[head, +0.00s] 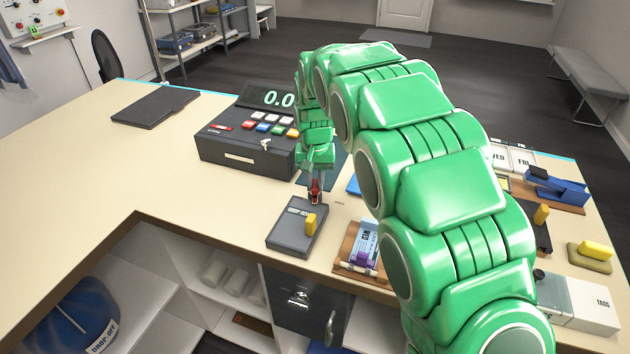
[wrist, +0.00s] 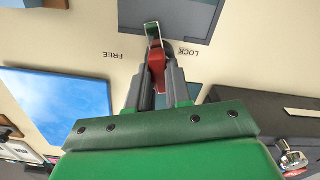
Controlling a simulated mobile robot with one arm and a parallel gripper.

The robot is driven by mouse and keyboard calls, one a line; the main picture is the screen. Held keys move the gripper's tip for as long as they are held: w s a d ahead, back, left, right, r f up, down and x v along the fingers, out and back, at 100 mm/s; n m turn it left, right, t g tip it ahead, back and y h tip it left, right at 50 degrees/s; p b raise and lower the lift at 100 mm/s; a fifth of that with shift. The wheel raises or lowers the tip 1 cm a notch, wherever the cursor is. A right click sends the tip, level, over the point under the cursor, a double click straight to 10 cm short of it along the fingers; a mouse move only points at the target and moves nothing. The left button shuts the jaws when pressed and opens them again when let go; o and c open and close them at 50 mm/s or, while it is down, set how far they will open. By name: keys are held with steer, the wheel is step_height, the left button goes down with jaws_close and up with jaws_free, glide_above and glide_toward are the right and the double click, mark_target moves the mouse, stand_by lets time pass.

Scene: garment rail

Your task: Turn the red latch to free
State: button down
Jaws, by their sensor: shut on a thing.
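The red latch (wrist: 157,66) shows in the wrist view between the two grey fingers of my gripper (wrist: 158,76), which is shut on it. A pale metal strip (wrist: 151,32) shows just beyond the fingertips. The word FREE (wrist: 133,55) is printed upside down on the counter to the left of the latch, and LOCK (wrist: 188,51) to the right. The latch lies between the two words; its exact angle is partly hidden by the fingers. In the head view my gripper (head: 315,192) points down at the counter, with a bit of red between the fingers.
A grey box with a yellow knob (head: 290,236) sits just in front of my gripper. The cash register (head: 240,150) stands behind it to the left. A wooden tray (head: 347,258) lies to the right in front. The left part of the counter (head: 90,180) is mostly clear.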

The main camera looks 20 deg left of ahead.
mark_target(315, 184)
steer(key=n, duration=1.2)
steer(key=shift+n, duration=0.3)
stand_by(0.4)
steer(key=c, duration=1)
jaws_free()
steer(key=shift+c, duration=0.2)
steer(key=shift+r, duration=0.1)
steer(key=shift+r, duration=3.8)
